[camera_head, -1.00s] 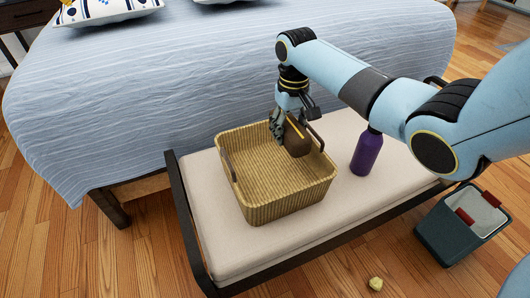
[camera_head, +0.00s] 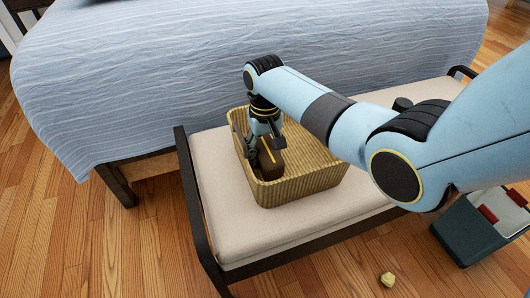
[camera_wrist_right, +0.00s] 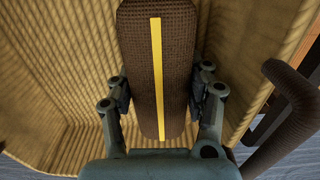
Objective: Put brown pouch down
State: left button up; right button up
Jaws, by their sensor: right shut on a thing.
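The brown pouch (camera_head: 270,158), with a yellow stripe, is inside the wicker basket (camera_head: 310,188) at its left side in the head view. My right gripper (camera_head: 263,148) is shut on the pouch. In the right wrist view the pouch (camera_wrist_right: 157,70) sits between the two fingers (camera_wrist_right: 160,105), with the basket's wall and floor behind it. I cannot tell whether the pouch touches the basket floor. My left gripper is not in view.
The basket stands on a cushioned bench (camera_head: 225,200) at the foot of a bed (camera_head: 180,70). A dark bin (camera_head: 470,230) stands on the floor at the right. A small yellow object (camera_head: 388,279) lies on the floor.

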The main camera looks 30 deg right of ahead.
aim_at(265, 143)
jog(key=o, duration=0.7)
jog(key=shift+o, duration=1.1)
jog(key=shift+r, duration=0.25)
notch_tip(265, 143, up, 5)
jog(key=p, duration=0.2)
jog(key=shift+w+r+p, duration=0.1)
jog(key=shift+p, duration=0.3)
notch_tip(265, 143, up, 6)
jog(key=shift+f+p, duration=0.1)
jog(key=shift+p, duration=1.05)
jog(key=shift+r, duration=0.35)
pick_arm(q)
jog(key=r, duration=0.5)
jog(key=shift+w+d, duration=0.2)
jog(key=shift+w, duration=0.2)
